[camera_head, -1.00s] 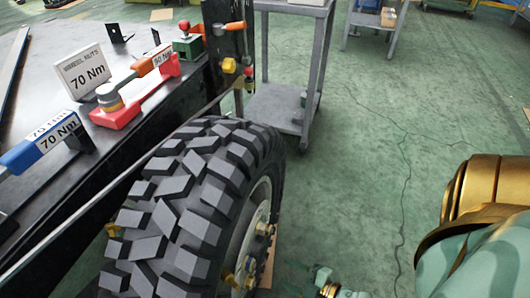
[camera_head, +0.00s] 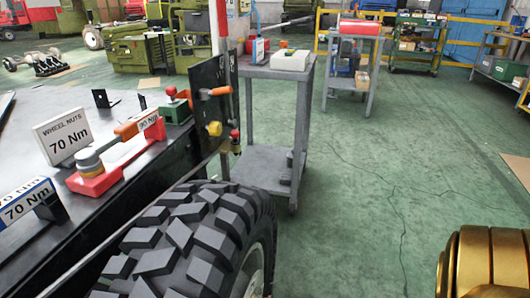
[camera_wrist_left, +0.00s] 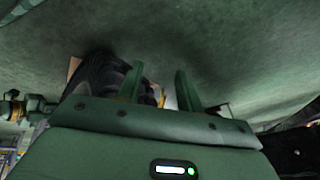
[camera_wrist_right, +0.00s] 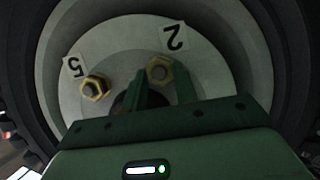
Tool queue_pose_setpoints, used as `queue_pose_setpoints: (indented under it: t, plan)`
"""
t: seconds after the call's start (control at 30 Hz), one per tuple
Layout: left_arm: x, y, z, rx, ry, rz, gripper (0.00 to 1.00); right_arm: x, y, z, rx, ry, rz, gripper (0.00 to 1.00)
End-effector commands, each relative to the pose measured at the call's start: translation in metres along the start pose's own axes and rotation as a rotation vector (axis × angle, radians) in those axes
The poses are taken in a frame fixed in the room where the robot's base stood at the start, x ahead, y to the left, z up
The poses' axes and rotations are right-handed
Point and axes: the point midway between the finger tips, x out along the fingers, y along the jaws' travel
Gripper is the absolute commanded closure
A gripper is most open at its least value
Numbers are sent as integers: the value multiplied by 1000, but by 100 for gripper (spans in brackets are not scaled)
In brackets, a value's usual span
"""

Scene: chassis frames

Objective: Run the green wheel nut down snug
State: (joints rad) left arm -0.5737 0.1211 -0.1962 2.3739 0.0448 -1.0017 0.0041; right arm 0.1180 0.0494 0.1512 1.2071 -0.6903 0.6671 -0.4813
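I see no nut that is clearly green. In the right wrist view, a brass-coloured nut (camera_wrist_right: 158,71) sits beside the label 2 on the grey wheel hub (camera_wrist_right: 205,62). Another brass-coloured nut (camera_wrist_right: 95,88) sits by the label 5. My right gripper (camera_wrist_right: 163,80) is open, its fingers apart just below the nut at 2; I cannot tell how near they are in depth. The tyre (camera_head: 200,235) shows in the head view, its hub mostly cut off. My left gripper (camera_wrist_left: 160,75) is open and empty, pointing toward the floor beside a dark tyre (camera_wrist_left: 97,72).
A black bench (camera_head: 25,120) at left carries a red torque tool (camera_head: 100,178) and a sign (camera_head: 64,138) reading wheel nuts 70 Nm. A grey cart (camera_head: 262,168) stands behind the tyre. Green floor (camera_head: 370,200) is clear to the right.

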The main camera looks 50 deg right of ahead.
Motion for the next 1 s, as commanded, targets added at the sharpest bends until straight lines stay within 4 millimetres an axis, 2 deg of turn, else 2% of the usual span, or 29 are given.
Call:
queue_pose_setpoints:
  t: [0.13, 0.4, 0.5, 0.83, 0.87, 0.9, 0.93, 1.0]
  plan:
    - [-5, -2, -1, 6, -3, -6, 64, 0, 3, -2, 30, 3, -11, 94]
    - [-4, -11, 62, 123, -231, -26, 64, 0, 10, -3, 328, 5, -129, 94]
    - [-3, -13, 72, 139, -269, -27, 64, 0, 7, -1, 420, 2, -163, 94]
    - [-2, -12, 76, 144, -283, -25, 64, 0, 4, 2, 460, -1, -175, 94]
    - [-2, -12, 76, 144, -282, -25, 64, 0, 4, 2, 460, -1, -175, 68]
    - [-2, -12, 76, 144, -282, -25, 64, 0, 4, 2, 459, -1, -175, 57]
    - [-2, -12, 76, 144, -282, -25, 64, 0, 4, 2, 459, -1, -175, 49]
    - [-2, -12, 76, 144, -282, -25, 64, 0, 4, 2, 458, -1, -175, 49]
